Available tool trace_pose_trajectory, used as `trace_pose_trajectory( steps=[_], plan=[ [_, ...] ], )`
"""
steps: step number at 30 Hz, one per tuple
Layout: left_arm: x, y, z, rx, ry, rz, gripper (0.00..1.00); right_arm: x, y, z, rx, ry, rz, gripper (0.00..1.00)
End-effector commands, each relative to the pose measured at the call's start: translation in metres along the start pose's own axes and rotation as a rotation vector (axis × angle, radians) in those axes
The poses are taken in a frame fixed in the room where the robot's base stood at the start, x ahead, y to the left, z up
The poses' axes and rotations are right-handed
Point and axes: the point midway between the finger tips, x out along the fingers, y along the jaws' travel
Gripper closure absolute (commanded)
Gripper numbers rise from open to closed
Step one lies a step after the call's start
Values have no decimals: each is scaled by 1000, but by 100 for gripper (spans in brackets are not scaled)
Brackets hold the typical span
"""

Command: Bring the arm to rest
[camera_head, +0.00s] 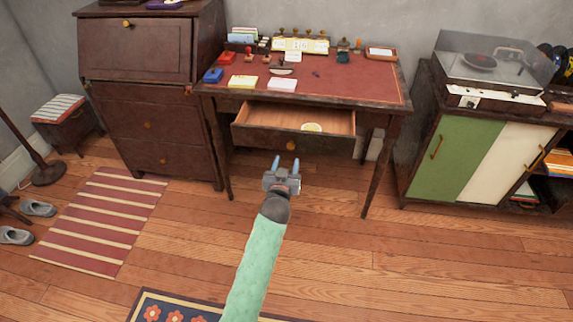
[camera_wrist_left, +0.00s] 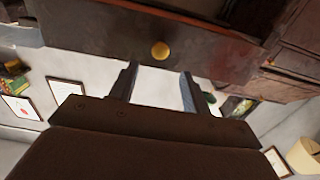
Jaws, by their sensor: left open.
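My left gripper (camera_head: 286,165) is open and empty, in front of the desk's drawer in the head view. Its two fingers stand apart with nothing between them; they also show in the left wrist view (camera_wrist_left: 158,85). My green-sleeved arm comes up from the bottom edge. The desk drawer (camera_head: 290,140) is pulled out, with a pale yellow round item (camera_head: 311,127) inside. The drawer's round brass knob (camera_head: 291,145) is just beyond the fingertips; a brass knob also shows in the left wrist view (camera_wrist_left: 160,50). My right gripper is not in view.
The desk (camera_head: 340,88) bears stamps, cards and boxes. A dark cabinet (camera_head: 140,60) stands left of it. A sideboard (camera_head: 480,150) with a record player (camera_head: 492,65) stands right. A striped rug (camera_head: 105,222) lies left; the wooden floor right of my arm is clear.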

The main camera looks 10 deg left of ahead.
Motion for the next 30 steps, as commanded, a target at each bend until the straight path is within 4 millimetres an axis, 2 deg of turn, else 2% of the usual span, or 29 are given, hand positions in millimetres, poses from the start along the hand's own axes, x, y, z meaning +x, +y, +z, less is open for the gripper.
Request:
trace_pose_trajectory(
  steps=[11,17,21,26,30],
  plan=[
    [0,-1,2,29,-10,-5,52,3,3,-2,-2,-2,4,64],
    [-4,-14,32,92,-184,-64,52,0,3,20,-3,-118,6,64],
    [-17,-23,42,97,-355,-95,52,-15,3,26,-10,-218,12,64],
    [-44,-26,35,82,-541,-82,52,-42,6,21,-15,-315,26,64],
    [-84,-25,25,72,-704,-29,52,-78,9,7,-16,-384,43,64]
  ],
)
